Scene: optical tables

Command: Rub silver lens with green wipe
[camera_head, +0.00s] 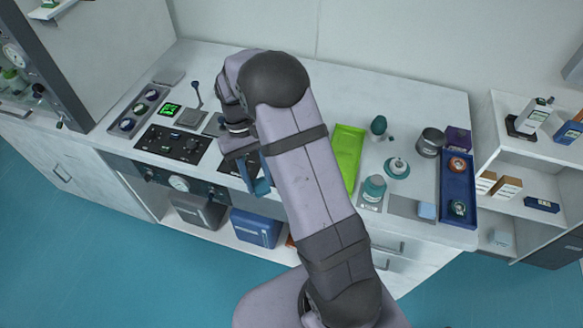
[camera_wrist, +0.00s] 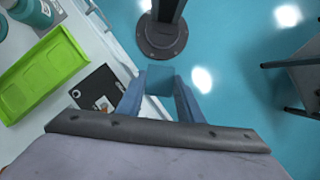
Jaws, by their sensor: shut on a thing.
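My gripper (camera_head: 258,182) hangs over the front edge of the bench, left of the green tray, its blue fingers pointing down. In the wrist view my gripper (camera_wrist: 158,98) is shut on a small teal block (camera_wrist: 160,80), which may be the wipe; its green is hard to tell from the blue floor behind. In the head view the held block cannot be told from the fingers. A grey tray (camera_head: 118,112) at the bench's left holds a few round lenses, one of them a pale lens (camera_head: 127,124). I cannot tell which is silver.
A bright green tray (camera_head: 348,150) lies mid-bench, with teal-lidded bottles (camera_head: 374,188), a metal pot (camera_head: 431,142) and a blue tray (camera_head: 457,178) to its right. A pale blue block (camera_head: 427,210) sits near the front. A black control panel (camera_head: 174,144) is at left.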

